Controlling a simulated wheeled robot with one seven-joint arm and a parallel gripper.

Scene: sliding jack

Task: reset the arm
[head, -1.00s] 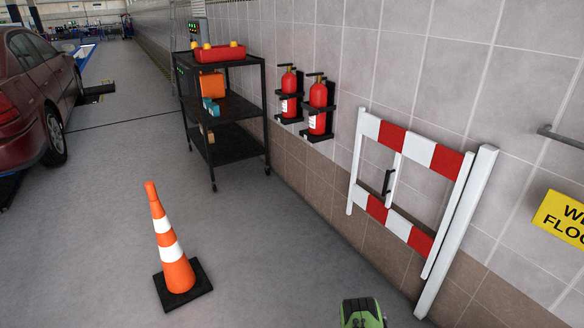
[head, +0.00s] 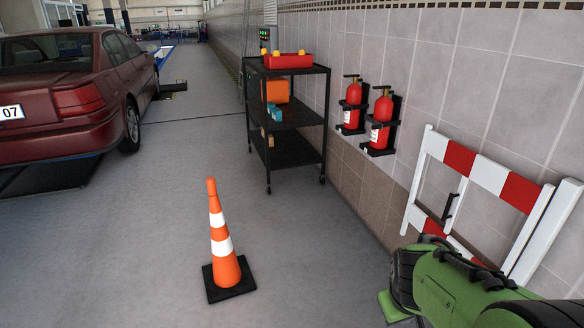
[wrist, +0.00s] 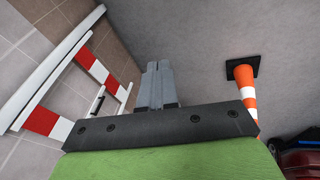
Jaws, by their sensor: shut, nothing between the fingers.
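My gripper (wrist: 156,88) shows in the wrist view with its two grey fingers together and nothing between them. It is held in the air above the grey floor, between the barrier and the cone. In the head view my green arm reaches in at the lower right; the fingers cannot be made out there. The red-and-white barrier (head: 492,175) leans by the tiled wall, its lower part hidden behind my arm. It also shows at the left of the wrist view (wrist: 45,121). The orange-and-white traffic cone (head: 223,255) stands upright on its black base, left of my arm and apart from it.
A black cart (head: 297,118) with a red toolbox (head: 288,61) stands by the wall. Two fire extinguishers (head: 352,104) (head: 382,120) hang on the wall. A dark red car (head: 60,100) is at the left. The floor between car and cart is open.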

